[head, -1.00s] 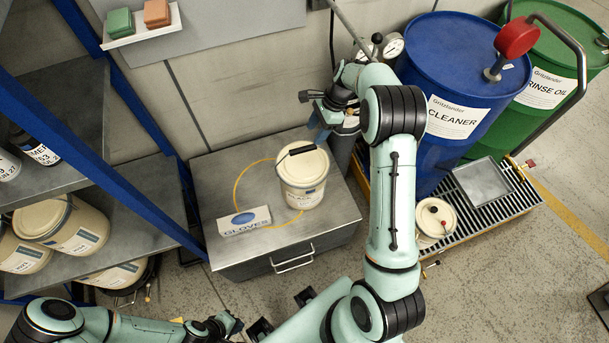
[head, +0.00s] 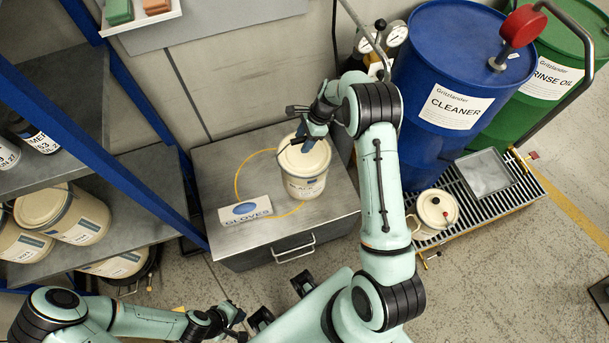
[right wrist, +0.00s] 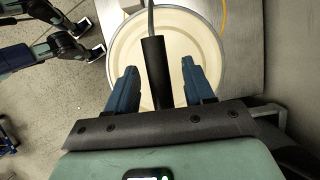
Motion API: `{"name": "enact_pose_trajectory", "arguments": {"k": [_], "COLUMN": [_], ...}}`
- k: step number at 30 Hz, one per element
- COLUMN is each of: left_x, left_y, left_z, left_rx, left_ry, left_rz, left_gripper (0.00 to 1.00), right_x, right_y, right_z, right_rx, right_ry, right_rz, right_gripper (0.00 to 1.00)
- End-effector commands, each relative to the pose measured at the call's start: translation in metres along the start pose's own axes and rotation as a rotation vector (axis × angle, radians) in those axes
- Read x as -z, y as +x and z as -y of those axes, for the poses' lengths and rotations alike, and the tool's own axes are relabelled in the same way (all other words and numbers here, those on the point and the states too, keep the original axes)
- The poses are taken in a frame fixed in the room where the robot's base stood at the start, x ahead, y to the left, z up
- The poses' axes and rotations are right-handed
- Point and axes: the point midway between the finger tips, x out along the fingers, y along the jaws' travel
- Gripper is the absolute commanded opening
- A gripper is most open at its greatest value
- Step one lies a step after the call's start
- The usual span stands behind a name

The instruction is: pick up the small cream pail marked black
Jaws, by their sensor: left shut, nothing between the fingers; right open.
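The small cream pail (head: 306,172) stands upright on the grey metal cabinet top, with a label on its side that reads as black. Its round lid and the black handle grip (right wrist: 153,72) show in the right wrist view. My right gripper (head: 306,140) is over the pail's lid. In the right wrist view my right gripper (right wrist: 158,80) is open, with one blue finger on each side of the handle grip. I cannot tell whether the fingers touch it. My left gripper (head: 236,325) is shut and empty at the bottom of the head view, away from the pail.
A gloves box (head: 245,211) lies on the cabinet top (head: 222,172), left of the pail. Shelves with cream pails (head: 75,215) stand at the left. A blue cleaner drum (head: 450,85), a green drum (head: 555,75) and a grated pallet (head: 510,200) are at the right.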

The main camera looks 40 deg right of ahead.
Motion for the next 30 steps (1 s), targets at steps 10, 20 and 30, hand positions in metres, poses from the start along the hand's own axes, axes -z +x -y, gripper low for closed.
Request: {"name": "enact_pose_trajectory", "arguments": {"k": [10, 20, 30], "left_x": [-0.0001, -0.0001, -0.0001], "left_y": [0.0005, 0.0005, 0.0004], "left_z": [0.0002, 0.0003, 0.0002], "left_rx": [0.0, 0.0, 0.0], "left_ry": [0.0, 0.0, 0.0], "left_rz": [0.0, 0.0, 0.0], "left_gripper": [0.0, 0.0, 0.0], "right_x": [0.0, -0.0001, -0.0002], "right_y": [0.0155, 0.0152, 0.015], "right_z": [0.0003, 0.0003, 0.0005], "right_rx": [0.001, 0.001, 0.002], "right_ry": [-0.001, -0.001, -0.001], "right_rz": [0.0, 0.0, 0.0], "right_gripper": [0.49, 0.0, 0.0]}}
